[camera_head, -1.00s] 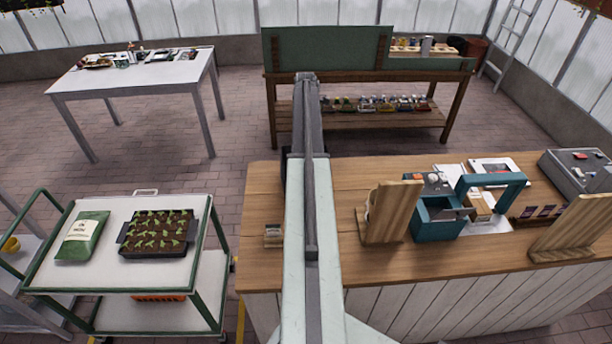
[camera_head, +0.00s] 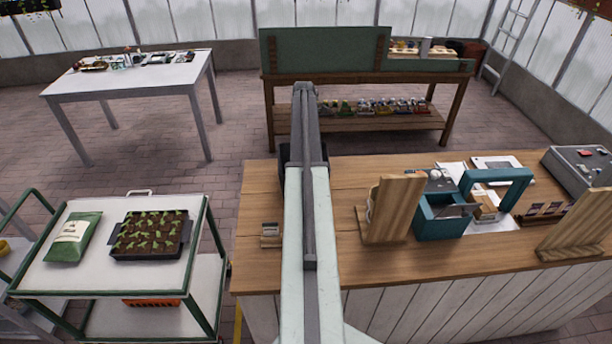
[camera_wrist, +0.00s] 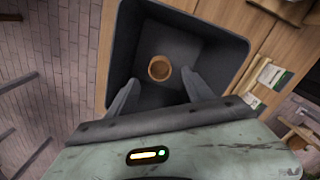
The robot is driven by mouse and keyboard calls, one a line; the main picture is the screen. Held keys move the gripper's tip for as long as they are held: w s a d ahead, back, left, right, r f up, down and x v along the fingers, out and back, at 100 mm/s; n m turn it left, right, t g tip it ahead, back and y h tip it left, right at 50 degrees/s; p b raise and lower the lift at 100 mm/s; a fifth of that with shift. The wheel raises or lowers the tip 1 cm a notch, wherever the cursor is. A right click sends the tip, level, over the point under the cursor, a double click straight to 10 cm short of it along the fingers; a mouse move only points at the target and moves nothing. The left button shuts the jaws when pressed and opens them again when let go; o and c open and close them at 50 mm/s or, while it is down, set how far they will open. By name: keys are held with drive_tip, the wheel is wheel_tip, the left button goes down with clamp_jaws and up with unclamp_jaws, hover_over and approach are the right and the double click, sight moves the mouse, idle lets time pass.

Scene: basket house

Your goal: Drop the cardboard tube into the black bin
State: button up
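The black bin (camera_wrist: 225,45) fills the upper middle of the wrist view, seen from above into its opening. The cardboard tube (camera_wrist: 160,68) shows end-on as a brown ring inside the bin's outline. My gripper (camera_wrist: 160,77) is above the bin with its two grey fingers spread. The tube lies between the fingertips in the picture, with a gap on both sides, so the fingers do not touch it. I cannot tell whether it rests on the bin's floor. In the head view, my arm mostly hides the bin (camera_head: 285,155), and the tube and fingers are not visible.
The bin stands at the far left of the wooden counter (camera_head: 345,255). A small card holder (camera_head: 271,235), a wooden stand (camera_head: 392,210) and a teal box (camera_head: 440,218) are nearby. A cart (camera_head: 70,285) with a seedling tray (camera_head: 150,236) is at the left.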

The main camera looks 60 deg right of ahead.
drive_tip(key=shift+r, duration=0.1)
wheel_tip(320, 180, up, 8)
drive_tip(key=p, duration=0.7)
drive_tip(key=shift+f+p, duration=0.2)
drive_tip(key=shift+p, duration=0.2)
